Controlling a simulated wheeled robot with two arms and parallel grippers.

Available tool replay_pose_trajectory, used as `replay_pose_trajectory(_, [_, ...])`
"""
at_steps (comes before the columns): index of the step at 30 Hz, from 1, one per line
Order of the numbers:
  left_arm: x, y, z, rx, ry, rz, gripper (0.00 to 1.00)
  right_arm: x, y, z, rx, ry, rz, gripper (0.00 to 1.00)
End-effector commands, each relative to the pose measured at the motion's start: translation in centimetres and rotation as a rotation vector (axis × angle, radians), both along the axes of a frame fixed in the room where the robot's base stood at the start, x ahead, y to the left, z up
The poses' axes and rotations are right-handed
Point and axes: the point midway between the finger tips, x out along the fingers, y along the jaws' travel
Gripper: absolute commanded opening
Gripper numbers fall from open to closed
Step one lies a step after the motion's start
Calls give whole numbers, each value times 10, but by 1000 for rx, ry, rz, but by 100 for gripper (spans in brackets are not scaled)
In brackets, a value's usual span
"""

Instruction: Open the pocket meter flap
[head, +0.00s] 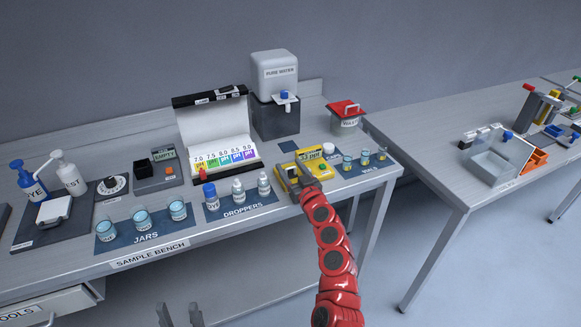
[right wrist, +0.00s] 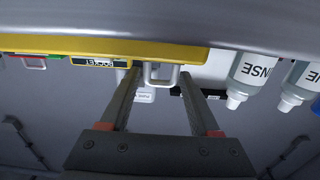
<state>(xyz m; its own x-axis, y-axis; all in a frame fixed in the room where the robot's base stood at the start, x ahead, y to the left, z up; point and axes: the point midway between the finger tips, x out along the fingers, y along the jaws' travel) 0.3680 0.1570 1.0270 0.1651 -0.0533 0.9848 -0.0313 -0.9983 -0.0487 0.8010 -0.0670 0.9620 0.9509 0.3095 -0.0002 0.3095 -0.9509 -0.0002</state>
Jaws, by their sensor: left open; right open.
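The yellow pocket meter (head: 284,181) sits near the front edge of the sample bench, right of the droppers. In the right wrist view its yellow body (right wrist: 35,43) spans the top, with a dark label. The flap's position is partly hidden by my gripper. My left gripper (head: 179,314) is open and empty, low before the bench.
Dropper bottles (head: 238,190) stand just left of the meter, and small vials (head: 347,162) on a blue mat to its right. A pH colour chart box (head: 222,163) and the pure water dispenser (head: 275,117) are behind. Jars (head: 143,220) stand at the front left.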

Motion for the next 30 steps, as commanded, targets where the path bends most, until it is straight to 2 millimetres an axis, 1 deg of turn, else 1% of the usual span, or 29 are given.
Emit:
replay_pose_trajectory(10, [0, 0, 0, 0, 0, 0, 50, 3, 0, 0, 0, 0, -1, 63])
replay_pose_trajectory(11, [0, 0, 0, 0, 0, 0, 50, 3, 0, 0, 0, 0, -1, 59])
replay_pose_trajectory(12, [0, 0, 0, 0, 0, 0, 50, 3, 1, 0, 0, 0, -1, 52])
replay_pose_trajectory(17, [0, 0, 0, 0, 0, 0, 50, 3, 1, 0, 0, 0, -1, 23])
replay_pose_trajectory(18, [0, 0, 0, 0, 0, 0, 50, 3, 0, 0, 0, 0, -1, 16])
replay_pose_trajectory(21, [0, 0, 0, 0, 0, 0, 50, 3, 1, 0, 0, 0, -1, 0])
replay_pose_trajectory(26, [0, 0, 4, 0, 0, 0, 50, 3, 1, 1, -2, 4, -1, 0])
replay_pose_trajectory(30, [0, 0, 18, 0, 0, 0, 50, 3, 1, 7, -11, 27, -1, 0])
